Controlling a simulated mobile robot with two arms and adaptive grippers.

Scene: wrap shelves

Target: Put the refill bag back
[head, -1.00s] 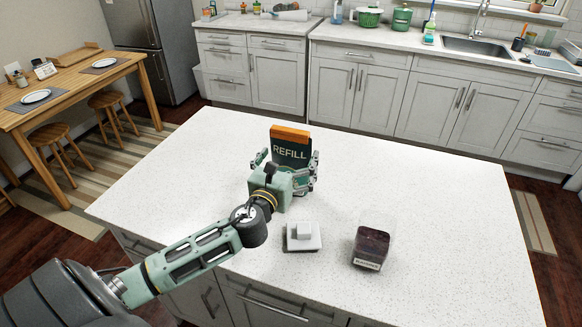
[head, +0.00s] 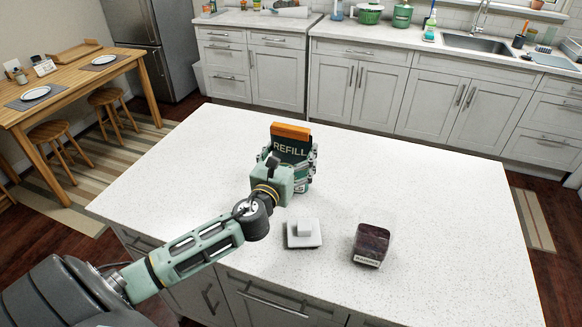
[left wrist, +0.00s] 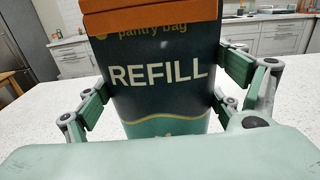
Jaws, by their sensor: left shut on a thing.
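The refill bag (head: 291,143) is dark green with an orange top band and the word REFILL. It stands upright at the far part of the white island counter. My left gripper (head: 298,168) is shut on it, with fingers on both sides. In the left wrist view the refill bag (left wrist: 158,75) fills the middle between the fingers of my left gripper (left wrist: 160,100). The bag's base is hidden behind the gripper in the head view. My right gripper is not in view.
A white square lid with a raised knob (head: 304,233) lies on the island counter (head: 430,190). A clear container with dark contents and a label (head: 371,243) stands to its right. The counter's right and left parts are clear.

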